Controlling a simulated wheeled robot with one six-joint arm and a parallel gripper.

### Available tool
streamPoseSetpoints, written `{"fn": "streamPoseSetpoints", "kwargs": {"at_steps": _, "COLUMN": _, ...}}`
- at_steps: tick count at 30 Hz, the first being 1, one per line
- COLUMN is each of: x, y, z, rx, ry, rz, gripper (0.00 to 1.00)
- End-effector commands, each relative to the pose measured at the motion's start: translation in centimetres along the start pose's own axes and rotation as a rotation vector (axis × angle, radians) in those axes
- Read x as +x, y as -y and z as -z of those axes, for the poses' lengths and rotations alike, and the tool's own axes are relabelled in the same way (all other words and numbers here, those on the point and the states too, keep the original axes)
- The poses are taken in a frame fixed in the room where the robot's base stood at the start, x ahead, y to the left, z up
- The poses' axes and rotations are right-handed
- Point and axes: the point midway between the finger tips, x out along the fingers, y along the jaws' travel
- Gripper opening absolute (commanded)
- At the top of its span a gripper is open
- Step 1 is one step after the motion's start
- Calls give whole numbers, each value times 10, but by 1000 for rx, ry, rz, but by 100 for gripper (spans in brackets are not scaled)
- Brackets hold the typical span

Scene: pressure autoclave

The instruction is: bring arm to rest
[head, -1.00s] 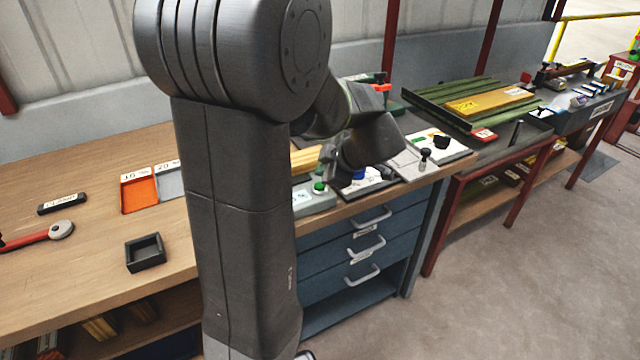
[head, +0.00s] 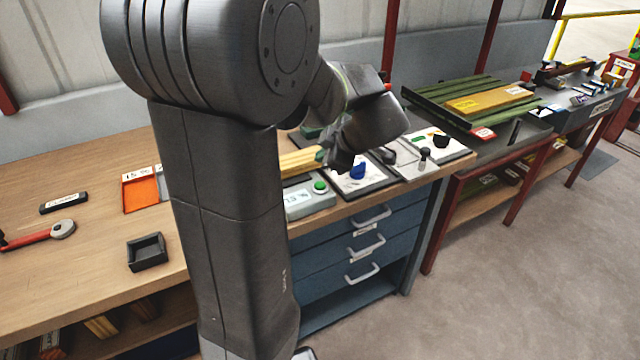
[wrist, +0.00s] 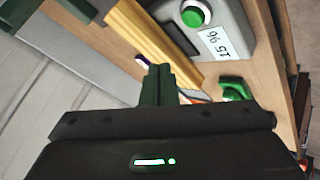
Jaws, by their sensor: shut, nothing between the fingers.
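My gripper shows in the wrist view (wrist: 158,75) with its dark green fingers together and nothing between them. In the head view my gripper is mostly hidden behind my own wrist; a bit of a green finger (head: 321,155) shows above the bench. My arm is raised over the right part of the wooden bench (head: 95,240), bent at the elbow. In the wrist view, a yellow bar (wrist: 150,42) and a grey box with a green button (wrist: 194,14) lie beyond the fingertips. I cannot tell whether the fingers touch anything.
The grey button box (head: 311,203), a panel with a blue knob (head: 358,178) and a panel with a black knob (head: 440,147) stand along the bench front. A black tray (head: 147,252) and a red-handled tool (head: 40,234) lie left. Blue drawers (head: 345,245) are below.

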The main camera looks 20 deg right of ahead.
Motion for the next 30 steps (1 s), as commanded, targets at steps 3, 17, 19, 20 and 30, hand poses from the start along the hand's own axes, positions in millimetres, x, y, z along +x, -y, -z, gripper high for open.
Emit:
{"fn": "streamPoseSetpoints", "kwargs": {"at_steps": 3, "x": 1, "y": 1, "z": -1, "rx": 1, "ry": 0, "rz": 0, "gripper": 0}}
{"fn": "streamPoseSetpoints", "kwargs": {"at_steps": 17, "x": 10, "y": 5, "z": -7, "rx": 1, "ry": -4, "rz": 1, "gripper": 0}}
{"fn": "streamPoseSetpoints", "kwargs": {"at_steps": 19, "x": 10, "y": 5, "z": -7, "rx": 1, "ry": -5, "rz": 1, "gripper": 0}}
{"fn": "streamPoseSetpoints", "kwargs": {"at_steps": 20, "x": 9, "y": 5, "z": -6, "rx": 1, "ry": -5, "rz": 0, "gripper": 0}}
{"fn": "streamPoseSetpoints", "kwargs": {"at_steps": 30, "x": 8, "y": 5, "z": -6, "rx": 2, "ry": -2, "rz": 1, "gripper": 0}}
